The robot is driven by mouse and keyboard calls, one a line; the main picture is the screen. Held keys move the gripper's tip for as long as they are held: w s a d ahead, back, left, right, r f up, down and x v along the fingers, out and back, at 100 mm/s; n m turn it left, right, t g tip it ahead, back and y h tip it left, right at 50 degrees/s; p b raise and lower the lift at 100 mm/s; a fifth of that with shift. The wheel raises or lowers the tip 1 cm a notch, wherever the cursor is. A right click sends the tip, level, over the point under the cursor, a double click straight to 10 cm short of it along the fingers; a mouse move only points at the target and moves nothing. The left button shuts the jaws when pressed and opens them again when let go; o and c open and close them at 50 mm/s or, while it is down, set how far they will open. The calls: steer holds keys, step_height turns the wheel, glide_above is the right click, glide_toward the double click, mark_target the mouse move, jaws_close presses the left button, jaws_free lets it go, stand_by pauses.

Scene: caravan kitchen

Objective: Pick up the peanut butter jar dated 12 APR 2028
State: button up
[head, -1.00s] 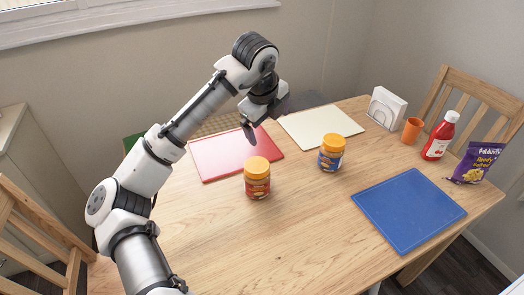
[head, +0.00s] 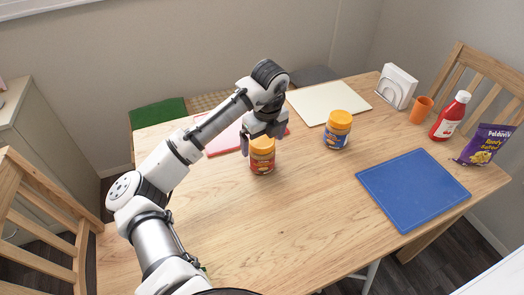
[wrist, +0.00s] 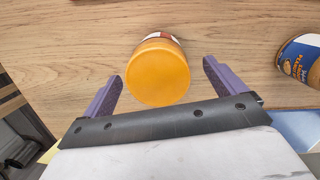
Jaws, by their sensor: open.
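Two peanut butter jars with orange-yellow lids stand upright on the wooden table. The jar with the red label (head: 262,163) is left of centre; the jar with the blue label (head: 337,133) is to its right and a little farther back. No date can be read on either. My gripper (head: 265,142) is open over the red-labelled jar. In the wrist view that jar's lid (wrist: 158,74) sits between the two purple fingers, with a gap on each side. The blue-labelled jar (wrist: 301,58) shows at the right edge there, outside the fingers.
A red board (head: 225,142) lies behind my gripper, a cream board (head: 328,101) at the back, and a blue board (head: 412,190) at the right. A napkin holder (head: 397,88), orange cup (head: 420,110), ketchup bottle (head: 450,116) and snack bag (head: 485,146) line the right side. The table front is clear.

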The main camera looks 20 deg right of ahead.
steer(key=f, duration=0.3)
steer(key=shift+w+a+f, duration=0.15)
steer(key=shift+w, duration=0.05)
steer(key=c, duration=1.4)
steer(key=shift+c, duration=1.2)
